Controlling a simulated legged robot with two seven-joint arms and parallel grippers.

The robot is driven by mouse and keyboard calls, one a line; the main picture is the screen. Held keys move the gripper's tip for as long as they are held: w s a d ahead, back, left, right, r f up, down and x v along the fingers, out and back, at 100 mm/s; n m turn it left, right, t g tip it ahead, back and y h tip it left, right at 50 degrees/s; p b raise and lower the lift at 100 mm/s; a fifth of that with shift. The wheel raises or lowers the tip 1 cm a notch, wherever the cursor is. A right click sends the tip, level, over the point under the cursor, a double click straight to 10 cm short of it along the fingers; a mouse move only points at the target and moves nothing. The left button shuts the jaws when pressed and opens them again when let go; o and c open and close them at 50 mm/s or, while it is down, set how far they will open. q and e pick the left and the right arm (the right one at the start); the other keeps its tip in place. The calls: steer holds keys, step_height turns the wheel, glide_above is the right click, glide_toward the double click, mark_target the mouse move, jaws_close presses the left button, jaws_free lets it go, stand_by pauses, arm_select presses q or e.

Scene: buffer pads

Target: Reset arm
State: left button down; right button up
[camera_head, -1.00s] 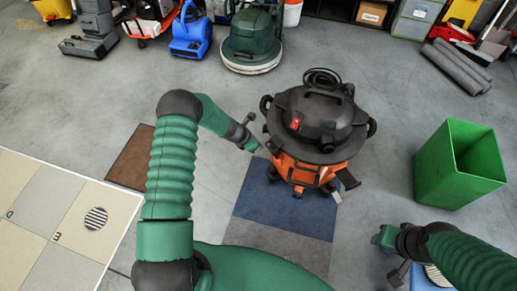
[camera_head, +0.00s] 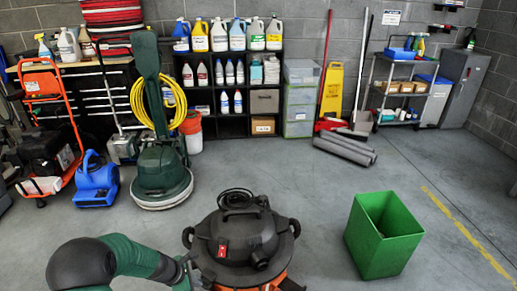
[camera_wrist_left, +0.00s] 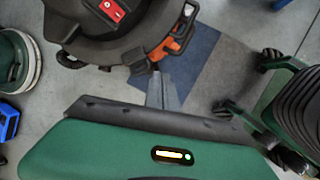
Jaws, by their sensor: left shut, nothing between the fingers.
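My left gripper (camera_head: 186,272) is at the lower left of the head view, beside the left side of the orange and black vacuum (camera_head: 240,240). In the left wrist view its narrow grey fingers (camera_wrist_left: 162,92) are shut together with nothing between them. They point toward the vacuum (camera_wrist_left: 125,35), whose black lid and orange base fill the upper part of that view. I cannot tell from these views whether the fingertips touch the vacuum. My right gripper does not show in the head view.
A green bin (camera_head: 384,235) stands right of the vacuum. A green floor machine (camera_head: 162,170) and a blue blower (camera_head: 96,182) stand behind left. Black shelves (camera_head: 222,125) and a grey cart (camera_head: 400,88) line the wall. The floor between the bin and the yellow line is clear.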

arm_select(q)
steer(key=s+d+r+m+g+y, duration=0.1)
steer(key=s+d+r+m, duration=0.2)
steer(key=s+r+m, duration=0.6)
steer(key=s+d+r+m+g+y, duration=0.1)
steer(key=s+d+r+m+y, duration=0.3)
steer(key=s+m, duration=0.85)
step_height(320, 180, up, 19)
steer(key=a+m+h+p, duration=0.1)
steer(key=h+p, duration=0.1)
steer(key=p, duration=1.5)
steer(key=shift+s+a+f, duration=0.15)
steer(key=shift+s+a, duration=0.15)
steer(key=shift+a, duration=0.1)
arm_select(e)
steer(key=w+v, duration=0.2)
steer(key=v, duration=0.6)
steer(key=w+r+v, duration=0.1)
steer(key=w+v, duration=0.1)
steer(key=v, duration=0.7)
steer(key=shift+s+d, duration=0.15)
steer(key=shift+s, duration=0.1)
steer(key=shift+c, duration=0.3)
